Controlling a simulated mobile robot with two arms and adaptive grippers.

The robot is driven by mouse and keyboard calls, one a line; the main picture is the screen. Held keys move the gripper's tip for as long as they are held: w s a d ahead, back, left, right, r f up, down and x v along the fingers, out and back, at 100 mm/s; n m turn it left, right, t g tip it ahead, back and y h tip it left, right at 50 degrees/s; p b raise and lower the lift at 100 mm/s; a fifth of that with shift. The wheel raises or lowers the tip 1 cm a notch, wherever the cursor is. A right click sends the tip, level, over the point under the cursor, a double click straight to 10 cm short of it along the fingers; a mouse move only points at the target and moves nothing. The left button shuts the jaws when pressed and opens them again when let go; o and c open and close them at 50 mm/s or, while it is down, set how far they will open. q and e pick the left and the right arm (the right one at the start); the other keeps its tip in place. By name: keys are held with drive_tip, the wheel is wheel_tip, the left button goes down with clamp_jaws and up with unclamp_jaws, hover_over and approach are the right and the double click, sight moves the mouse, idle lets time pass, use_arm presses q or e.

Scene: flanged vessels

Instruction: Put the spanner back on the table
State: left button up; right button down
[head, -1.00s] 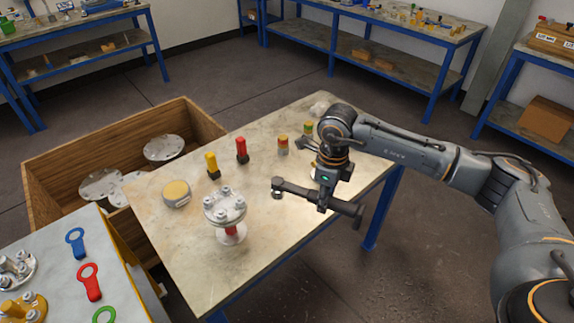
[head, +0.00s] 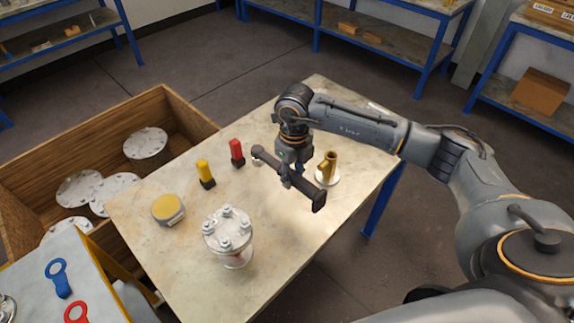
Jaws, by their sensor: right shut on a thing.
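My right gripper (head: 287,172) points down over the table (head: 270,275) and is shut on the spanner (head: 304,188), a long dark bar with a small ringed end at the left and a thicker end at the right. The spanner is held slantwise, between the flanged vessel (head: 229,238) and the back of the table. It looks a little above the tabletop, but the exact gap cannot be told. The fingertips are partly hidden by the spanner and the wrist. My left gripper is out of view.
A brass fitting (head: 328,168) stands close right of the spanner. Yellow (head: 205,173) and red (head: 237,152) markers and a yellow-topped tin (head: 168,208) stand to the left. A wooden crate (head: 60,163) holds metal discs.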

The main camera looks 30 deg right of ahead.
drive_tip(key=shift+s+f+b, duration=0.25)
drive_tip(key=shift+f+b, duration=0.15)
drive_tip(key=shift+f, duration=0.15)
drive_tip(key=shift+s+f+b, duration=0.2)
drive_tip(key=shift+f+b, duration=0.15)
drive_tip(key=shift+f, duration=0.15)
wheel_tip(320, 180, down, 5)
drive_tip(key=b, duration=0.3)
drive_tip(key=shift+w+f+b, duration=0.15)
drive_tip(key=shift+b, duration=0.2)
drive_tip(key=shift+f, duration=0.15)
use_arm(q)
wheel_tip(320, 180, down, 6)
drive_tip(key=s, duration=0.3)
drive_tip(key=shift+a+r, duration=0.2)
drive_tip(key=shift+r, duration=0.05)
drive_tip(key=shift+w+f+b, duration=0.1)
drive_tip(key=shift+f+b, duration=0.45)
drive_tip(key=shift+b, duration=0.05)
use_arm(e)
drive_tip(key=shift+f, duration=0.55)
drive_tip(key=c, duration=1.2)
unclamp_jaws()
drive_tip(key=shift+r, duration=0.1)
drive_tip(key=o, duration=0.7)
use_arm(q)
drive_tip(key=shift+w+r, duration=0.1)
use_arm(e)
drive_tip(key=shift+o, duration=0.2)
